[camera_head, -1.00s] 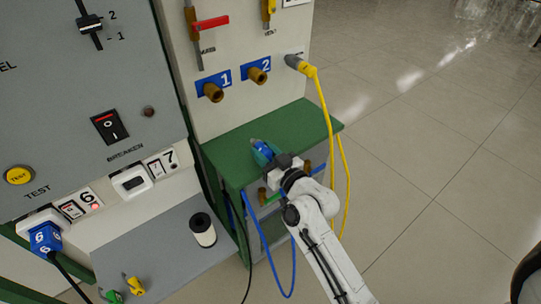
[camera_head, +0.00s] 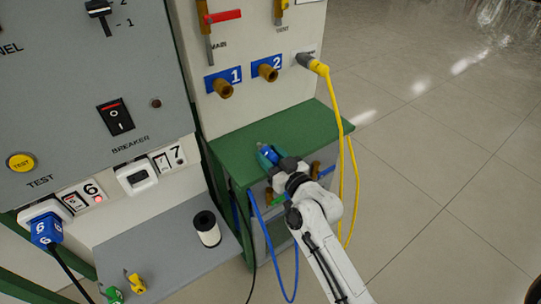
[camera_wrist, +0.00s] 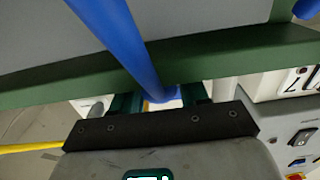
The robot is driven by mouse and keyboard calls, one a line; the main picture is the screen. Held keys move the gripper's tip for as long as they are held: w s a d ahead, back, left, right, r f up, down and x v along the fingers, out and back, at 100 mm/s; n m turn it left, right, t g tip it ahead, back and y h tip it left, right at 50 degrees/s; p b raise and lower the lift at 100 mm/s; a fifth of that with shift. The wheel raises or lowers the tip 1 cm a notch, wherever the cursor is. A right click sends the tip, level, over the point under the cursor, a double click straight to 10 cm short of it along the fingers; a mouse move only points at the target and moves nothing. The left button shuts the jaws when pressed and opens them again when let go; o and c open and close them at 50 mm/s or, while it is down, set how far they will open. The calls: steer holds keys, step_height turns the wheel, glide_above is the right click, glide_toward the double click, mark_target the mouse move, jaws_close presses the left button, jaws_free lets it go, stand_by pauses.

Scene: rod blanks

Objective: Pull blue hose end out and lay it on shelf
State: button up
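The blue hose end (camera_head: 269,154) is at the green shelf top (camera_head: 300,128), with its grey tip pointing away from me. My gripper (camera_head: 272,158) is at it, low over the shelf's front left part. In the wrist view the blue hose (camera_wrist: 128,40) runs down between the two teal fingers (camera_wrist: 160,100), one on each side. Whether the fingers press on the hose end or stand slightly apart from it is unclear. In the head view the blue hose hangs in a loop below the shelf's front. The contact between hose end and shelf is hidden.
Brass outlets 1 (camera_head: 223,88) and 2 (camera_head: 268,72) stick out of the panel above the shelf. A yellow hose (camera_head: 336,110) hangs past the shelf's right side. The shelf's right part is clear.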

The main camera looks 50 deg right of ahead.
steer(key=o, duration=0.3)
steer(key=shift+o, duration=0.2)
steer(key=b+v, duration=0.1)
steer(key=v, duration=1)
steer(key=shift+w, duration=0.1)
